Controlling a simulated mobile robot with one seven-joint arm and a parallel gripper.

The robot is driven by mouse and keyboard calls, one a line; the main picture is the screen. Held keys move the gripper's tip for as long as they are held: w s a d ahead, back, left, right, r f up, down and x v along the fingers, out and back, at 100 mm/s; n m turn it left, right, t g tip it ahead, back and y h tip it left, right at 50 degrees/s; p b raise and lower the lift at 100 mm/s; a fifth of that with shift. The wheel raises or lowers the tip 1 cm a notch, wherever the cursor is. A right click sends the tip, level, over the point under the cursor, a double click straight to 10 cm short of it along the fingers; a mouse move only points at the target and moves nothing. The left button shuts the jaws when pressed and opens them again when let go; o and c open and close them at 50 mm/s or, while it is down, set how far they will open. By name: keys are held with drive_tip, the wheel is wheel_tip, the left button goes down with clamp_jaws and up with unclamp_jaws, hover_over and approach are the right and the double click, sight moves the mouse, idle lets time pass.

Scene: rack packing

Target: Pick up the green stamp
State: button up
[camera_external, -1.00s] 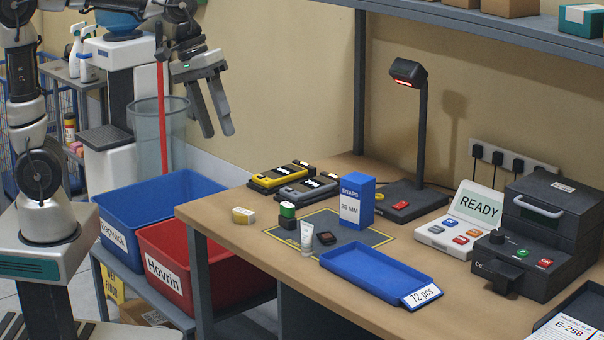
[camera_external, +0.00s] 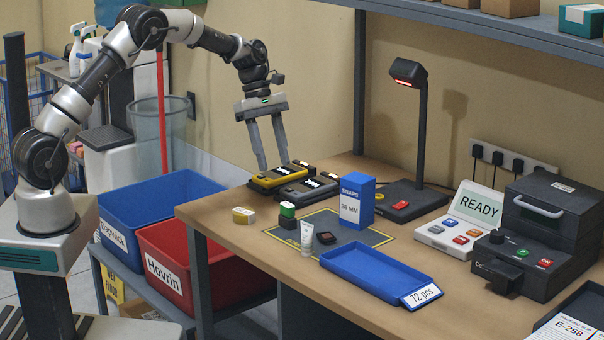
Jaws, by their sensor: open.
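The green stamp (camera_external: 288,210) stands upright on the workbench, at the left edge of the dark mat with a yellow border. It has a green top and a black lower part. My gripper (camera_external: 274,168) is open and empty, pointing down above the back left of the bench. Its fingers are up and slightly left of the stamp in the picture, in front of or over the yellow scanner-like device (camera_external: 280,176). I cannot tell its exact height.
Close to the stamp are a yellow-and-white block (camera_external: 244,215), a white tube (camera_external: 307,238), a small black item (camera_external: 326,238) and a blue SNAPS box (camera_external: 357,200). A blue tray (camera_external: 376,272) lies in front. A lamp (camera_external: 420,130) stands behind.

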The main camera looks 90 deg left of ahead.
sight(287, 203)
drive_tip(key=x, duration=0.7)
drive_tip(key=shift+w+d+f, duration=0.1)
drive_tip(key=shift+d+f, duration=0.05)
drive_tip(key=shift+f, duration=0.15)
drive_tip(key=shift+w+a+p+x, duration=0.1)
drive_tip(key=shift+w+p+x, duration=0.1)
drive_tip(key=shift+x, duration=1.05)
drive_tip(key=shift+w+a+p+x, duration=0.1)
drive_tip(key=shift+a+p+x, duration=0.05)
drive_tip(key=shift+x, duration=1.15)
drive_tip(key=shift+r, duration=0.1)
clamp_jaws()
